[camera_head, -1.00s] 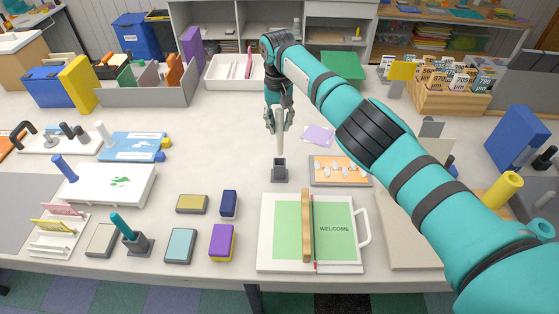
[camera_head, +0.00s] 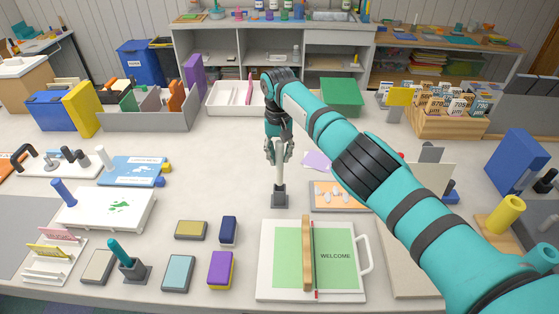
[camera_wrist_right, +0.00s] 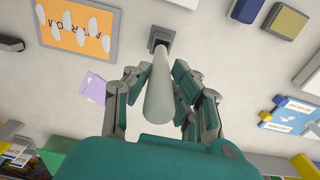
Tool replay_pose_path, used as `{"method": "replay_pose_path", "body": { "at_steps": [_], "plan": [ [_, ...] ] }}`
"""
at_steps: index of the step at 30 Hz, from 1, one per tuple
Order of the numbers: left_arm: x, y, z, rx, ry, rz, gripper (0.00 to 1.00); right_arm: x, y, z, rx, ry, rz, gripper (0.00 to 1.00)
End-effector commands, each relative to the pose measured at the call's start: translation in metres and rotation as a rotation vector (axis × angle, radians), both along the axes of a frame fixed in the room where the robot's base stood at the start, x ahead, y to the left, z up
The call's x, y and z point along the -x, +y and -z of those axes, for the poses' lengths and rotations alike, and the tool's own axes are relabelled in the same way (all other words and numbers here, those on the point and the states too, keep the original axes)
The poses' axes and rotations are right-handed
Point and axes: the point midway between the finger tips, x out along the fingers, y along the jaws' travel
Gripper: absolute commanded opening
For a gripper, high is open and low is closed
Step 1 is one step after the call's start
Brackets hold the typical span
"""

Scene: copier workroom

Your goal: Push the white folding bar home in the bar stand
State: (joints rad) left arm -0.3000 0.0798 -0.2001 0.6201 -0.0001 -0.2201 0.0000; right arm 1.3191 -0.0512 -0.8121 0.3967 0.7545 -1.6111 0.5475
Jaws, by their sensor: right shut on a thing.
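The white folding bar (camera_head: 279,173) stands upright, with its lower end in the small dark grey bar stand (camera_head: 280,199) on the table. My right gripper (camera_head: 278,157) is above the stand and shut on the bar's upper part, fingers on both sides. In the right wrist view, the bar (camera_wrist_right: 160,92) runs between the fingers to the stand (camera_wrist_right: 161,40). How deep the bar sits inside the stand is hidden by the stand's walls. My left gripper is not in view.
Right of the stand lies an orange picture board (camera_head: 338,196), and a white board with a WELCOME sheet (camera_head: 263,284) lies in front. A second stand (camera_head: 134,271) holds a teal bar. Several coloured blocks lie front left. The table left of the stand is clear.

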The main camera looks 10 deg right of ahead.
Motion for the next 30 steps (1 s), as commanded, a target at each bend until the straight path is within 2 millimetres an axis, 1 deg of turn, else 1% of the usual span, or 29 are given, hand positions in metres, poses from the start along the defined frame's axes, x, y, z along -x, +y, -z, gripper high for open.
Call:
{"method": "replay_pose_path", "body": {
  "at_steps": [10,19,30],
  "plan": [
    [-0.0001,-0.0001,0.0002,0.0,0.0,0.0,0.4,-0.0001,-0.0001,0.0001,0.0,0.0,0.0,0.0],
    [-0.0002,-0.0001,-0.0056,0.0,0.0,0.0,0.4,0.0004,-0.0002,-0.0002,-0.001,0.001,0.001,0.0],
    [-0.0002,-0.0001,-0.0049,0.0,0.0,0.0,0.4,0.0001,-0.0002,0.0004,0.0,0.0,0.0,0.0]
  ]
}}
